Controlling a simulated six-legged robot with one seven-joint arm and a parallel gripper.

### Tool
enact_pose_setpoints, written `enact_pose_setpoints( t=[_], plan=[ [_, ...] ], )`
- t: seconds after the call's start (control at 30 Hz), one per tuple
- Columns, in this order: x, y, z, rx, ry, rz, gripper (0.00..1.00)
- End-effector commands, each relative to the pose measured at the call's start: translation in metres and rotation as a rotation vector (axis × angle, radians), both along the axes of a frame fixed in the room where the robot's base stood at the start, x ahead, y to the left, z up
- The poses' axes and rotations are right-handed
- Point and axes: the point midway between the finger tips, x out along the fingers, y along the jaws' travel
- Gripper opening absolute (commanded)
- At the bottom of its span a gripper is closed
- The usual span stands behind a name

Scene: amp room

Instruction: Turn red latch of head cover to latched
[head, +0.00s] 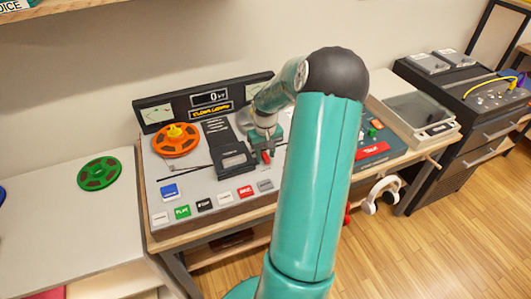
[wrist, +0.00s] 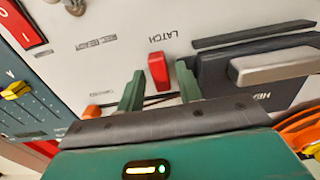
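The red latch (wrist: 158,72) shows in the wrist view beside upside-down LATCH lettering on the pale deck panel. It points roughly up and down in that picture. My gripper (wrist: 160,84) is open, with one green finger on either side of the latch and gaps visible between. I cannot tell how deep the fingers reach. The dark head cover (wrist: 225,72) with its grey bar lies just right of the right finger. In the head view, the red latch (head: 266,157) shows small under my gripper (head: 266,148), right of the head cover (head: 232,160).
An orange reel (head: 176,140) sits left of the cover, and a row of buttons (head: 210,202) runs along the deck's front. A red switch (wrist: 22,25) and metal knobs are near the latch. A green reel (head: 99,173) lies on the left table. My arm hides the deck's right part.

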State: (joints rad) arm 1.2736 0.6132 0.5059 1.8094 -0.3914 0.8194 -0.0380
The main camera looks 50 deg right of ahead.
Motion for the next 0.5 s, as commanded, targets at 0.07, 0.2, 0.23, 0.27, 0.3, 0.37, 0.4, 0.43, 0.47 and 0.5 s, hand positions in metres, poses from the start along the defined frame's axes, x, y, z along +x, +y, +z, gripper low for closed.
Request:
enact_pose_setpoints(
  t=[0.07, 0.2, 0.23, 0.27, 0.3, 0.37, 0.4, 0.43, 0.47, 0.5],
  plan=[
    [-0.0001, -0.0002, 0.0002, 0.000, 0.000, 0.000, 0.18],
    [-0.0001, -0.0003, 0.0003, 0.000, 0.000, 0.000, 0.00],
    [-0.0001, -0.0003, 0.0003, 0.000, 0.000, 0.000, 0.00],
    [-0.0001, -0.0003, 0.0003, 0.000, 0.000, -0.001, 0.00],
    [-0.0001, -0.0003, 0.0004, 0.000, 0.000, -0.001, 0.00],
    [0.0000, -0.0002, 0.0004, -0.001, 0.001, -0.005, 0.00],
    [0.0001, -0.0002, 0.0005, -0.001, 0.001, -0.009, 0.00],
    [0.0001, -0.0002, 0.0005, -0.001, 0.001, -0.014, 0.00],
    [0.0002, -0.0002, 0.0006, -0.001, 0.000, -0.019, 0.00],
    [0.0001, -0.0002, 0.0006, -0.002, 0.001, -0.029, 0.00]
  ],
)
